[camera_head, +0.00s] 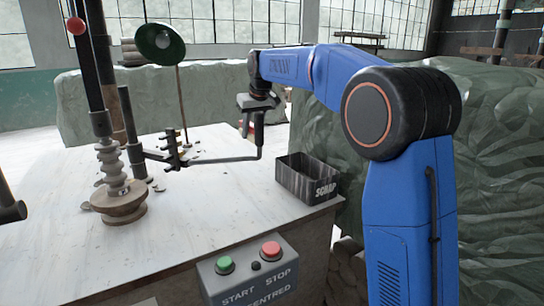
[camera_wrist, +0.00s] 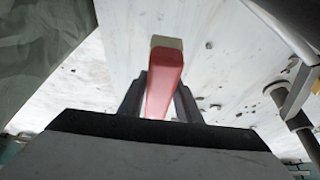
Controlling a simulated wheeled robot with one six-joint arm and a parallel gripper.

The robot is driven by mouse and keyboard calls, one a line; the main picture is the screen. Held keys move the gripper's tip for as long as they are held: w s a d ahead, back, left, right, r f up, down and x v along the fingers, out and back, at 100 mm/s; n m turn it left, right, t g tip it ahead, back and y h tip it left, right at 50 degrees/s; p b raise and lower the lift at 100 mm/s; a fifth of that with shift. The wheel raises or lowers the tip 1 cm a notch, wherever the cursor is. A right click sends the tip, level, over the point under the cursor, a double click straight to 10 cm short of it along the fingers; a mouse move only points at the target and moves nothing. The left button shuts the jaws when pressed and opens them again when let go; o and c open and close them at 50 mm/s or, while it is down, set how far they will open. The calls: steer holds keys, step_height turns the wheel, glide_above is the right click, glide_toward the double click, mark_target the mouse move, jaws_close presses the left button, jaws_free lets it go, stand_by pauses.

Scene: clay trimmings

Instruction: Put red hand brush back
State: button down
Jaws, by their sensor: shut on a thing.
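The red hand brush (camera_wrist: 165,80) is between the two dark fingers of my gripper (camera_wrist: 160,98) in the wrist view. Its red body points away from the wrist, with a tan block at its far end. My gripper is shut on it. In the camera_head view my gripper (camera_head: 250,126) hangs down over the far right part of the white table (camera_head: 215,225), behind the scrap box. The brush is mostly hidden there by the gripper, and I cannot make out its bristles.
A black box marked SCRAP (camera_head: 306,183) stands at the table's right edge. A bent dark tool arm (camera_head: 215,160) reaches across the table beside the ribbed clay piece (camera_head: 114,170). A green lamp (camera_head: 160,42) stands behind. A start/stop panel (camera_head: 250,272) is at the front.

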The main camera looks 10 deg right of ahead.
steer(key=w+d, duration=0.2)
steer(key=d, duration=0.6)
glide_above(270, 162)
steer(key=s, duration=0.2)
steer(key=f, duration=0.6)
steer(key=shift+w+d, duration=0.15)
steer(key=shift+w, duration=0.05)
steer(key=shift+w+d+f, duration=0.1)
steer(key=shift+d+f, duration=0.05)
steer(key=shift+f, duration=2.6)
steer(key=c, duration=1.3)
jaws_free()
steer(key=shift+f, duration=0.15)
steer(key=v, duration=1.2)
